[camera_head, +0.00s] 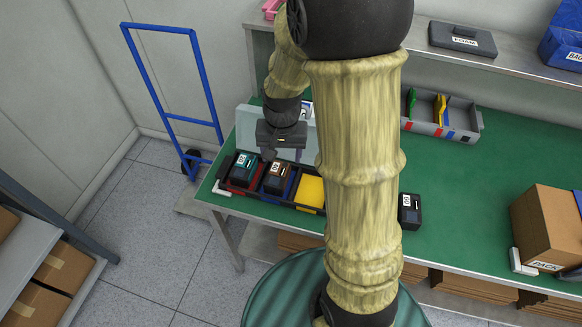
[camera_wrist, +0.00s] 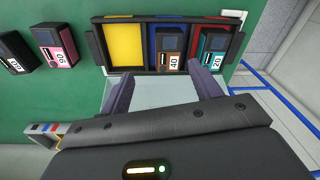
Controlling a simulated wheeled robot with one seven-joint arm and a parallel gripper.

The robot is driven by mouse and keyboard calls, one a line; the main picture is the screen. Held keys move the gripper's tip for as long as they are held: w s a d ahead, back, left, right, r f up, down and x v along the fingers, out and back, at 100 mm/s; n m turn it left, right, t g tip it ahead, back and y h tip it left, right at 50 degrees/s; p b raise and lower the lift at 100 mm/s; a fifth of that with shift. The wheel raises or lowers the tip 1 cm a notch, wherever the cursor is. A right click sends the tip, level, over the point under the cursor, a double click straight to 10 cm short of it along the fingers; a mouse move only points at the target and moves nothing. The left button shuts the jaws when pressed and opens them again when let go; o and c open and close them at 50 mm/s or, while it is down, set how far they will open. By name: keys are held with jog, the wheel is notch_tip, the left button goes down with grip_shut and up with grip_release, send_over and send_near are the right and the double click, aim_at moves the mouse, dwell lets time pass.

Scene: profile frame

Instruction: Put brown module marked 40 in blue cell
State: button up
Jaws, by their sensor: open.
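The brown module marked 40 (camera_wrist: 168,48) sits inside the blue cell (camera_wrist: 153,42) of a dark frame, with blue showing beside it. In the head view the brown module (camera_head: 278,177) stands in the frame's middle cell, and the blue cell (camera_head: 293,184) shows at its right. A teal module marked 20 (camera_wrist: 214,48) is in the red cell (camera_wrist: 195,42). The yellow cell (camera_wrist: 124,45) is empty. My gripper (camera_wrist: 165,80) is open and empty, its fingers apart just behind the frame, and appears clear of the brown module. It also shows in the head view (camera_head: 281,153).
A pink module marked 90 (camera_wrist: 57,40) and a dark module (camera_wrist: 16,50) stand beside the frame on the green table. A pale panel (camera_head: 246,119) rises behind the frame. A grey bin (camera_head: 425,118) and a cardboard box (camera_head: 546,225) are farther right.

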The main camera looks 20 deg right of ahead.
jog(key=s+r+n+t, duration=0.1)
jog(key=s+r+n, duration=0.2)
jog(key=s, duration=0.6)
jog(key=shift+r+n+t, duration=0.2)
jog(key=shift+n+t, duration=0.1)
jog(key=shift+n, duration=0.4)
jog(key=shift+r+p, duration=0.6)
